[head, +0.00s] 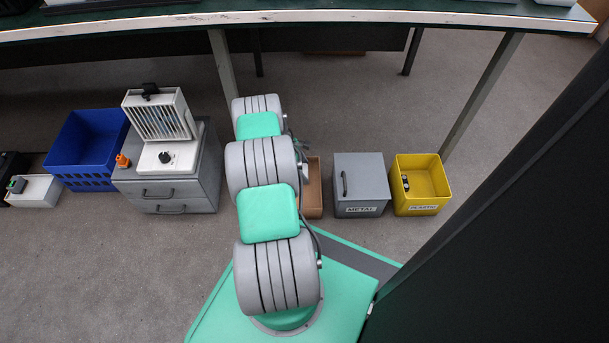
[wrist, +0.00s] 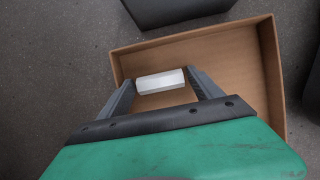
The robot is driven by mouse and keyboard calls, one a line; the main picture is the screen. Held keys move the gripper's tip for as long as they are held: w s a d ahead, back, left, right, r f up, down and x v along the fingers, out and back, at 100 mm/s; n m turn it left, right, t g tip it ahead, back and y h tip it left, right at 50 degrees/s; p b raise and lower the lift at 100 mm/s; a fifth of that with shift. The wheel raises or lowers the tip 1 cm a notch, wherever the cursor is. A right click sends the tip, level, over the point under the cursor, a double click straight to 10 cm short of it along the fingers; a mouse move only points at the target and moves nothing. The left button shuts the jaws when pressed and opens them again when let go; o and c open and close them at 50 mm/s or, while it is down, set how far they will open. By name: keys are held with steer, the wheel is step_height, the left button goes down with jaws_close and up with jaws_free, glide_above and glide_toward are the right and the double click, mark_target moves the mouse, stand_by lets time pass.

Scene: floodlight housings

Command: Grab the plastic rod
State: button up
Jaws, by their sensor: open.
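In the wrist view a short white rod (wrist: 161,82) lies in a brown cardboard box (wrist: 235,57), and it looks like the plastic rod. My gripper (wrist: 157,84) is open above the box, with one finger on each side of the rod's ends. I cannot tell how far above the rod the fingertips are. In the head view my arm hides most of the box, and only its right part (head: 316,190) shows. The rod and my gripper are hidden there.
Right of the box stand a grey METAL bin (head: 361,182) and a yellow PLASTIC bin (head: 433,168) holding a small dark item. A grey drawer unit (head: 205,180) bearing a white floodlight housing (head: 158,118) and a blue crate (head: 88,148) stand left. A table edge (head: 330,17) crosses behind.

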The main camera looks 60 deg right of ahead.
steer(key=shift+r, duration=0.1)
steer(key=shift+c, duration=0.4)
steer(key=c, duration=1)
steer(key=shift+c, duration=0.2)
steer(key=shift+r, duration=0.15)
